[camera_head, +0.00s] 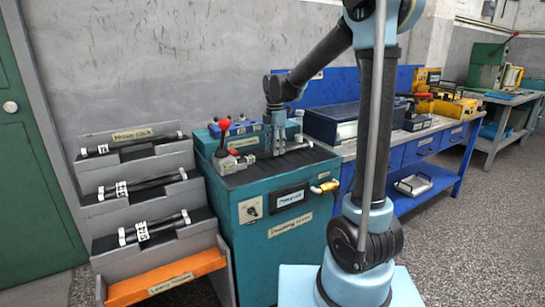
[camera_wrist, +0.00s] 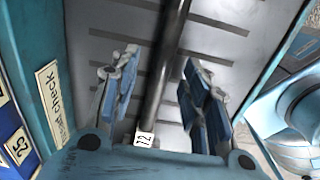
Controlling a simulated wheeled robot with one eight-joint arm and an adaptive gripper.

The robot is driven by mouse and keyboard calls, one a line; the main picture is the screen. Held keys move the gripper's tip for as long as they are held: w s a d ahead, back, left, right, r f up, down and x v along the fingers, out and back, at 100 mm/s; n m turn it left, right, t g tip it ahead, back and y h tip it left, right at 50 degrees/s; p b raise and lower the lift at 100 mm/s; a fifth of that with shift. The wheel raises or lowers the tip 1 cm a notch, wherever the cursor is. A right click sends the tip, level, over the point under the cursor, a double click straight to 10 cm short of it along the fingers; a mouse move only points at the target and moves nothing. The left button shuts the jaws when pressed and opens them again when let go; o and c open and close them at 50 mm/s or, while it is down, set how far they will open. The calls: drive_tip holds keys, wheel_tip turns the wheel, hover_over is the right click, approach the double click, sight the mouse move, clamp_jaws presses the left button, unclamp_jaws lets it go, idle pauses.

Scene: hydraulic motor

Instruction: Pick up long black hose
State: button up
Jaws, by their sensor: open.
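A long black hose (camera_wrist: 160,70) runs lengthwise through the middle of the wrist view, with a white tag reading about "72" near its lower end. My gripper (camera_wrist: 158,75) is open, with one blue-padded finger on each side of the hose. I see gaps between the fingers and the hose. In the head view my gripper (camera_head: 275,147) points down at the top of the teal test bench (camera_head: 290,245). The hose there is mostly hidden behind the fingers and fittings. Other black hoses with white tags lie on the grey rack (camera_head: 135,163) at the left.
An orange "leaky hoses" tray (camera_head: 165,278) sits at the rack's bottom. A red-knobbed lever (camera_head: 224,125) and a blue block stand on the teal bench near my gripper. A blue workbench (camera_head: 395,160) with machines stands to the right. Floor at the right is clear.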

drive_tip(key=shift+f, duration=0.85)
clamp_jaws()
drive_tip(key=shift+r, duration=0.1)
